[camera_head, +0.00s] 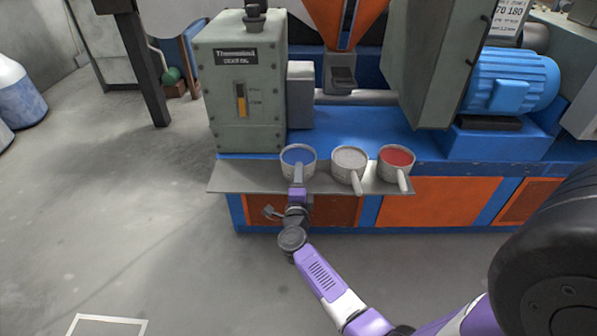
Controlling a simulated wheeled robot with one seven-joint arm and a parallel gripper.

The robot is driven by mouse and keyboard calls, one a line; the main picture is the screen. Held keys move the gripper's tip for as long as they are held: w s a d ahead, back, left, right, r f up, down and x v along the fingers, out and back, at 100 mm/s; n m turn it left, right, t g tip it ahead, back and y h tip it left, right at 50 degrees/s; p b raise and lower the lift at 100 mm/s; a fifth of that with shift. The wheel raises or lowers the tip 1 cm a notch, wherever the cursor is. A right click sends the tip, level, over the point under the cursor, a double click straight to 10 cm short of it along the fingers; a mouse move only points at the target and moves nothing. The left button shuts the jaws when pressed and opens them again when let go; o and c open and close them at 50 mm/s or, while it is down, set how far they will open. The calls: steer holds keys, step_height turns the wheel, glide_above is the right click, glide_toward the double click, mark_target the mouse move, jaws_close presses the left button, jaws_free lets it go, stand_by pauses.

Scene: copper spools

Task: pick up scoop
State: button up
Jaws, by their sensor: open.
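Three round scoops with pale rims and straight handles stand on a grey metal shelf (240,176). The left scoop (286,168) has blue contents, the middle scoop (350,158) pale grey contents, and the right scoop (397,157) red contents. All three handles point toward the front edge. My gripper (297,190) is open at the handle of the left, blue-filled scoop. The fingers are small in the picture, and I cannot tell whether they touch the handle. The handle's near end is hidden by my gripper.
A blue and orange machine (430,203) stands behind and below the shelf. A grey-green box unit (228,100) rises behind the shelf's left part. A blue motor (511,82) sits at right. The floor (120,220) at left is mostly clear.

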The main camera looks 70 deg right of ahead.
steer(key=shift+c, duration=0.3)
jaws_close()
steer(key=shift+f, duration=0.1)
steer(key=shift+s+a+f, duration=0.1)
steer(key=shift+a+f, duration=0.05)
steer(key=shift+f, duration=0.1)
stand_by(0.7)
steer(key=shift+r, duration=0.2)
